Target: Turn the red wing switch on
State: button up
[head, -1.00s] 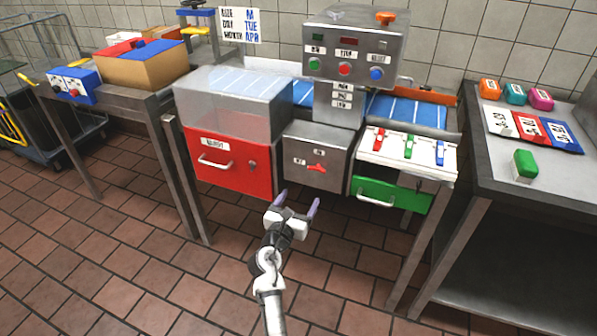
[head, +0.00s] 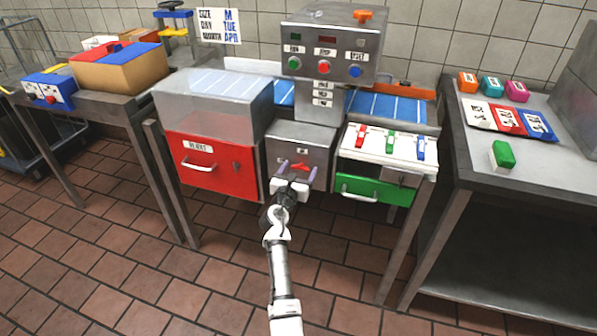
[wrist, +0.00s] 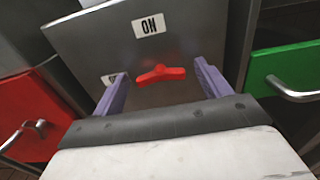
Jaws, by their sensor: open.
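The red wing switch (wrist: 161,74) is on the front of a grey metal box (head: 302,137), below an "ON" label (wrist: 149,25). Its wings lie roughly level in the wrist view. A second label at its left is partly hidden by a finger. The switch also shows in the head view (head: 300,167). My gripper (wrist: 160,88) is open, with its two purple fingers on either side of the switch and nothing held. In the head view my gripper (head: 296,176) is just in front of the box. I cannot tell whether the fingers touch its face.
A red drawer (head: 215,163) with a handle is left of the box. A green drawer (head: 375,190) with a protruding handle is at its right. A control panel (head: 328,50) stands above. Open tiled floor lies in front.

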jog(key=c, duration=1)
jog(key=shift+m, duration=0.4)
jog(key=m+b, duration=0.2)
jog(key=m, duration=0.1)
jog(key=shift+d+f+m, duration=0.1)
jog(key=shift+m, duration=0.3)
jog(key=m+b, duration=0.2)
jog(key=m, duration=0.2)
jog(key=m+b, duration=0.3)
jog(key=m, duration=0.2)
jog(key=shift+d+f, duration=0.1)
jog(key=shift+f, duration=0.1)
jog(key=m+b, duration=0.2)
jog(key=m, duration=0.2)
jog(key=shift+b, duration=0.4)
jog(key=shift+r+m, duration=0.1)
jog(key=shift+m, duration=0.2)
